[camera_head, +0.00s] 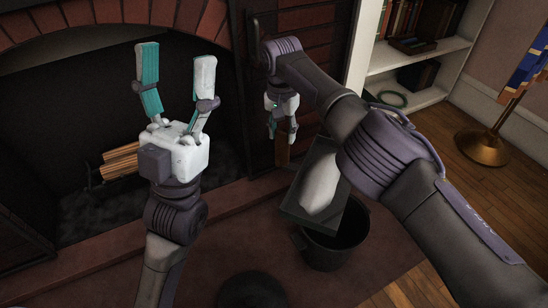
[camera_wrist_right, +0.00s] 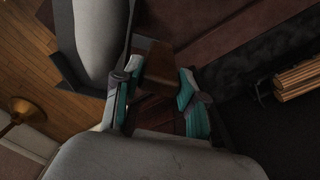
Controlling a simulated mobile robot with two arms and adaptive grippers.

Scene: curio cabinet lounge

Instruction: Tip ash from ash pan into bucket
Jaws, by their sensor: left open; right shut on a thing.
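The dark ash pan (camera_head: 292,207) is tilted over the black bucket (camera_head: 352,252), with a pale grey heap of ash (camera_head: 323,186) on it. My right gripper (camera_head: 281,136) points down and is shut on the pan's brown wooden handle (camera_head: 282,154). In the right wrist view the handle (camera_wrist_right: 160,64) sits between my right gripper's fingers (camera_wrist_right: 158,88), with the ash (camera_wrist_right: 92,38) beside it. The pan and my right arm hide part of the bucket's mouth. My left gripper (camera_head: 176,62) is open and empty in front of the fireplace, fingers up.
The brick fireplace (camera_head: 100,12) holds split logs (camera_head: 122,160) on a dark ash bed. A white bookshelf (camera_head: 432,62) stands at the back right. A brass lamp base (camera_head: 482,148) stands on the wooden floor.

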